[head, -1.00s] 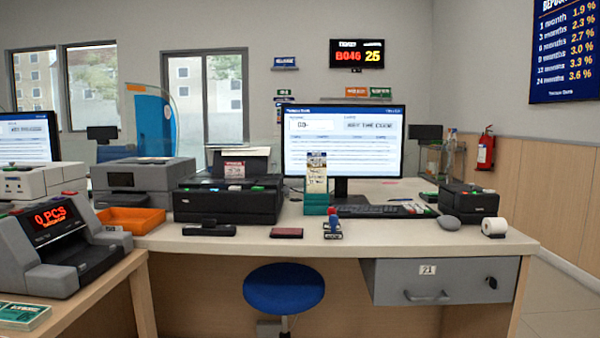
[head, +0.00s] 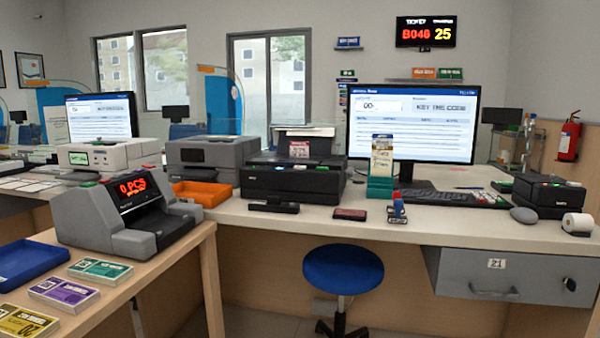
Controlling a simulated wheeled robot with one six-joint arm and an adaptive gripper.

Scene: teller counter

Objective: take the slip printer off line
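A wide black printer (head: 292,180) stands on the counter left of the monitor. It has small coloured buttons on its front top edge, and a paper sheet (head: 305,131) and a red-and-white label (head: 299,148) at its rear. A smaller black device (head: 543,197), with coloured buttons on top, sits at the right of the counter. I cannot tell for sure which of the two is the slip printer; the wide one looks like a printer. Their button markings are too small to read. My gripper is not in view.
A monitor (head: 411,124), keyboard (head: 450,197) and mouse (head: 524,215) stand on the counter (head: 400,232). A blue stool (head: 342,270) is below it. At left, a side table (head: 150,275) holds a note counter (head: 125,212), note bundles and a blue tray (head: 35,262).

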